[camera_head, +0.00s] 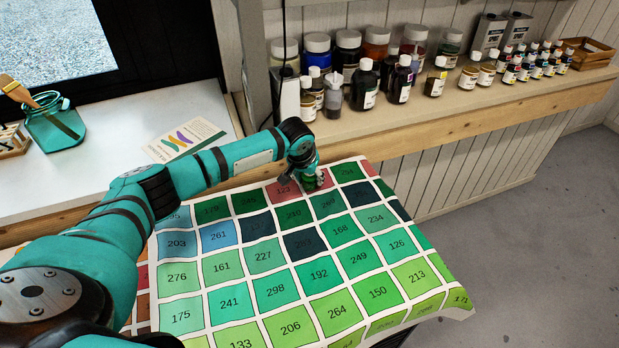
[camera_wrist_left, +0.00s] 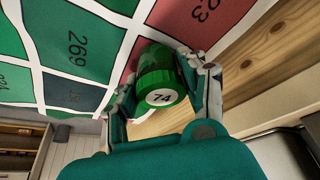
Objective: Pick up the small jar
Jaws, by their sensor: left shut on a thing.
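The small jar (camera_wrist_left: 157,72) is green with a white round label reading 74 in the left wrist view. It sits between the two fingers of my left gripper (camera_wrist_left: 165,85), which is shut on it. In the head view my left gripper (camera_head: 303,180) is at the far edge of the colour chart (camera_head: 270,262), over a reddish square. Only a little of the green jar shows there, and I cannot tell whether it touches the chart. My right gripper is not in view.
A wooden shelf (camera_head: 480,108) behind the chart holds several jars, dark bottles and small paint bottles. A white counter with a card (camera_head: 185,139) and a teal glass jug (camera_head: 52,125) is at the left. Open floor (camera_head: 540,230) lies at the right.

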